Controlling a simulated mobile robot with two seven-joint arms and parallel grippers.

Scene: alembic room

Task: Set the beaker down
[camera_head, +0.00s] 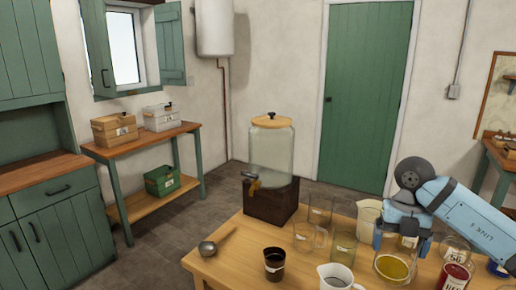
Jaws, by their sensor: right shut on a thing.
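A clear glass beaker with yellow contents (393,268) is at the right part of the wooden table, upright. My right gripper (400,246) comes in from the right and is at the beaker's upper part, shut on it. The gripper hides part of the rim. I cannot tell whether the beaker's base touches the table (225,264). My left gripper is not in view.
Close around the beaker stand an empty glass (304,238), a greenish glass (343,248), a cream jug (368,216), a white jug (336,279), a dark cup (274,264) and a red jar (455,277). A dispenser (271,150) and ladle (208,248) are further left. The table's left front is clearer.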

